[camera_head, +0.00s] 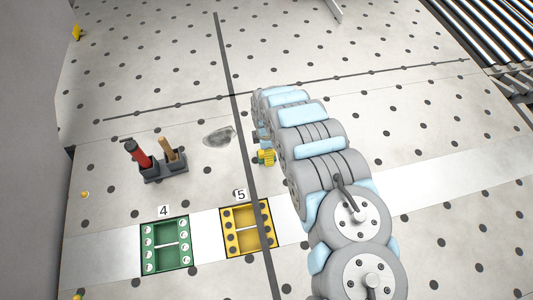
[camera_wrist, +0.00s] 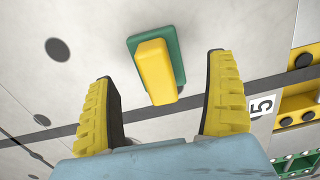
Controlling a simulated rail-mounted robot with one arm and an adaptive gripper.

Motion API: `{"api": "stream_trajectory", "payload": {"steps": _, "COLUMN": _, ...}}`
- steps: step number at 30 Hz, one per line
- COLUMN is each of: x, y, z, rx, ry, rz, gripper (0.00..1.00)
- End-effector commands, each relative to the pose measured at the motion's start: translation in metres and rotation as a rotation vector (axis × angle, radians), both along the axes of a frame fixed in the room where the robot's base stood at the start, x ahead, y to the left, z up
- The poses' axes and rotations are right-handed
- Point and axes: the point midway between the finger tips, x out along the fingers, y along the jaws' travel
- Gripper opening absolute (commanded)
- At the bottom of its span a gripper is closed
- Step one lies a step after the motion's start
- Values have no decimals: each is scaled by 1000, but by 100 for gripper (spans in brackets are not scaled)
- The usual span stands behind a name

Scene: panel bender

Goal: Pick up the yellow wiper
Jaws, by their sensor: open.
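The yellow wiper (camera_wrist: 155,72) shows in the wrist view as a yellow block-like handle on a flat green base (camera_wrist: 178,58). It lies ahead of my gripper (camera_wrist: 162,68), between the lines of the two yellow-padded fingers. The fingers are spread wide and empty, and neither appears to touch the wiper. In the head view my arm covers the wiper. Only a small yellow part, which looks like a finger pad of my gripper (camera_head: 265,157), shows at the arm's left edge.
A dark holder (camera_head: 164,173) with a red-handled and a wooden-handled tool stands left of my arm. Green tray 4 (camera_head: 167,243) and yellow tray 5 (camera_head: 247,228) lie nearer. Rollers (camera_head: 490,40) line the far right. The far table is clear.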

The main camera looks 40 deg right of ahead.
Motion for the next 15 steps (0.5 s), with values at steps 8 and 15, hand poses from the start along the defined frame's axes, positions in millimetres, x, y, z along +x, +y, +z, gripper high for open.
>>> {"api": "stream_trajectory", "payload": {"steps": 8, "x": 2, "y": 0, "z": -16, "rx": 0, "ry": -4, "rz": 1, "gripper": 87}}
{"api": "stream_trajectory", "payload": {"steps": 15, "x": 1, "y": -1, "z": -28, "rx": 1, "ry": -1, "rz": 0, "gripper": 87}}
